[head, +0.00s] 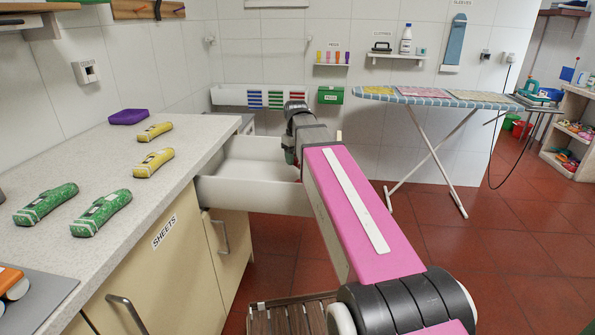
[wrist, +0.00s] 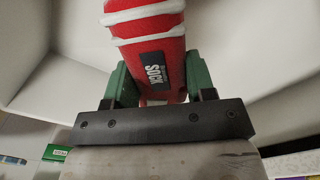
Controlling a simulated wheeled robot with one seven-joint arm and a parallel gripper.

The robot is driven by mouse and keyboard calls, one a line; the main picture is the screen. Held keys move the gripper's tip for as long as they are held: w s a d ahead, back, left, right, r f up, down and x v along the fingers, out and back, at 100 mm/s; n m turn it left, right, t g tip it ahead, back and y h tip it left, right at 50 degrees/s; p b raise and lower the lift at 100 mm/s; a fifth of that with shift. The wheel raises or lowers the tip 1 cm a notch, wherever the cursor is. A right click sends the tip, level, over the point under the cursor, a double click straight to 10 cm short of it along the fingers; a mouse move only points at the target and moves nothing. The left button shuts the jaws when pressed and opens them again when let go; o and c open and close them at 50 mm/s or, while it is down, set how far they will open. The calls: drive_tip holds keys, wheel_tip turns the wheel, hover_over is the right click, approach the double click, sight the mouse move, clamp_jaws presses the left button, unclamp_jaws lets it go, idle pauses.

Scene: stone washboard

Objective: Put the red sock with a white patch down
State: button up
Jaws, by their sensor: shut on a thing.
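The red sock (wrist: 170,64) has white bands and a dark label reading SOCK, seen in the wrist view. My gripper (wrist: 157,75) is shut on it, with a green finger on each side. Behind the sock are the pale inner walls of the open white drawer (head: 250,197). In the head view my gripper (head: 291,155) is at the drawer's right side, mostly hidden by my arm. The sock cannot be made out there, and I cannot tell whether it touches the drawer.
The counter (head: 105,190) at left holds two green rolled items (head: 101,213), two yellow ones (head: 153,162) and a purple one (head: 129,117). An ironing board (head: 430,97) stands at the back right. A slatted wooden thing (head: 290,315) is below my arm.

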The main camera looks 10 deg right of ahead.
drive_tip(key=w+d+f, duration=0.2)
drive_tip(key=w, duration=0.1)
drive_tip(key=w+d+f, duration=0.1)
drive_tip(key=w, duration=0.1)
drive_tip(key=shift+f, duration=2.3)
drive_tip(key=o, duration=0.9)
drive_tip(key=shift+f, duration=0.1)
wheel_tip(320, 180, up, 12)
